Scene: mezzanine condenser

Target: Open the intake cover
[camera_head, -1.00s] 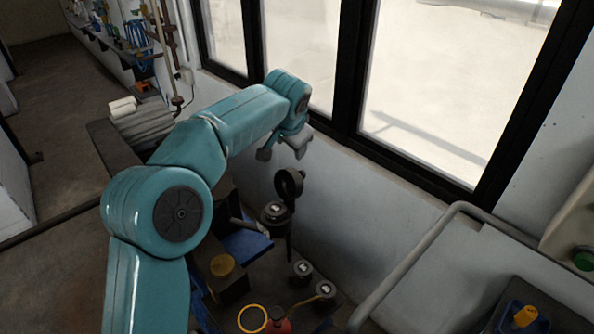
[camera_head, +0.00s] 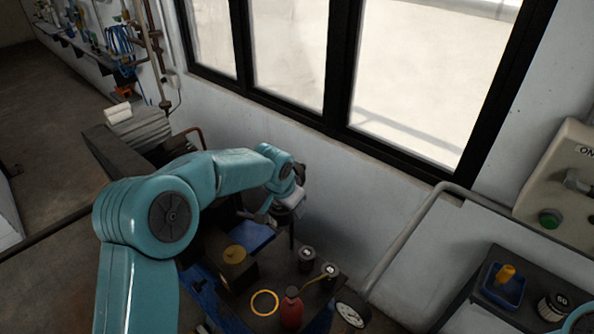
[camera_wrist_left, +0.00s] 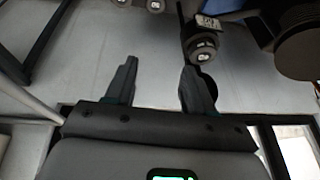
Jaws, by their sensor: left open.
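My left gripper (camera_head: 277,208) is open over the machine, beside the window wall. In the head view it hides most of a dark fitting there, and a dark rounded part (camera_head: 300,173) shows just behind it. I cannot tell for sure which part is the intake cover. In the left wrist view the two fingers (camera_wrist_left: 158,85) are apart with nothing between them. A dark round part (camera_wrist_left: 208,88) shows partly behind the right finger; I cannot tell whether they touch. A dark post with a pale-marked end (camera_wrist_left: 203,45) stands just beyond that finger. My right gripper is out of view.
A pipe rail (camera_head: 405,240) runs at the right. A control box (camera_head: 565,190) hangs on the wall.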

